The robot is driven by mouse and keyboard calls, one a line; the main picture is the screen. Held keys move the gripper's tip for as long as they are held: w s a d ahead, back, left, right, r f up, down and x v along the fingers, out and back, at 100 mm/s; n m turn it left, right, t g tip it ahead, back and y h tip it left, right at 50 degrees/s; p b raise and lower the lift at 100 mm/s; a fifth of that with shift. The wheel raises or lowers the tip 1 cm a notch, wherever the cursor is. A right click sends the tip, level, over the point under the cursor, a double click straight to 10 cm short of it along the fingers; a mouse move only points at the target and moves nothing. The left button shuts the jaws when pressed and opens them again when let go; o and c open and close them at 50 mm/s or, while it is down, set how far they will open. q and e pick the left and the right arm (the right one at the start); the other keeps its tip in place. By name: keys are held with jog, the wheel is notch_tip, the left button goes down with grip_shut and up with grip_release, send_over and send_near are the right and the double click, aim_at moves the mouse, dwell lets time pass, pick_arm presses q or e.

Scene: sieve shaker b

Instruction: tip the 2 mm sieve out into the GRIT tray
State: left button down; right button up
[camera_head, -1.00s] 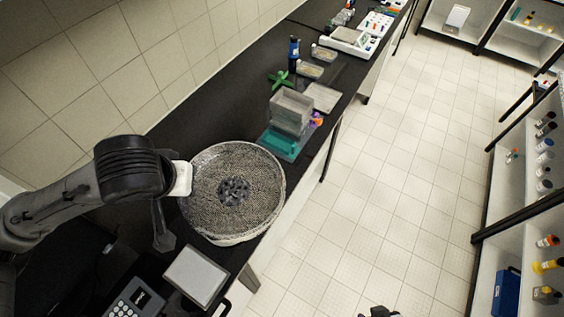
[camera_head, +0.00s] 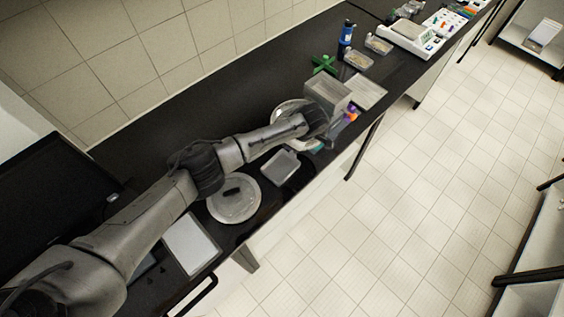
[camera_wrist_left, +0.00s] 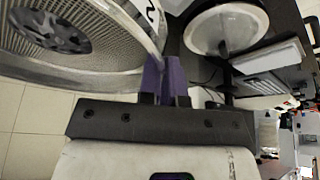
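The sieve (camera_wrist_left: 105,45) fills the upper left of the left wrist view, with a silver wall, woven mesh and a clump of dark grey pieces on it. Part of a dark marking shows on its wall. The purple fingers of my left gripper (camera_wrist_left: 166,72) are closed at its wall. In the head view, only part of the pale sieve (camera_head: 284,110) shows behind my left arm, and the left gripper (camera_head: 317,120) hides much of it. A shallow grey tray (camera_head: 280,166) lies below that arm; I cannot read any GRIT label. My right gripper is out of view.
A round metal pan (camera_head: 232,207) with a dark patch stands on the bench, beside a white-topped device (camera_head: 190,243). A grey box (camera_head: 326,93), green cross (camera_head: 323,64), blue bottle (camera_head: 346,36) and balance (camera_head: 410,38) stand farther along. The bench's back strip is clear.

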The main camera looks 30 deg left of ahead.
pick_arm(q)
notch_tip(320, 180, down, 8)
jog(key=s+a+n+g, duration=0.1)
jog(key=s+n, duration=0.1)
jog(key=n, duration=0.1)
jog(key=s+a+r+t+h+b, duration=0.2)
jog(key=a+r+h+b, duration=0.2)
jog(key=a+h+b, duration=0.3)
jog(key=s+a+r+t+h+b, duration=0.2)
jog(key=a+r+h+b, duration=0.1)
jog(key=a+h+b, duration=0.4)
jog(key=shift+s+a+r+h, duration=0.15)
jog(key=shift+a+r+h, duration=0.2)
jog(key=shift+a+h, duration=2.35)
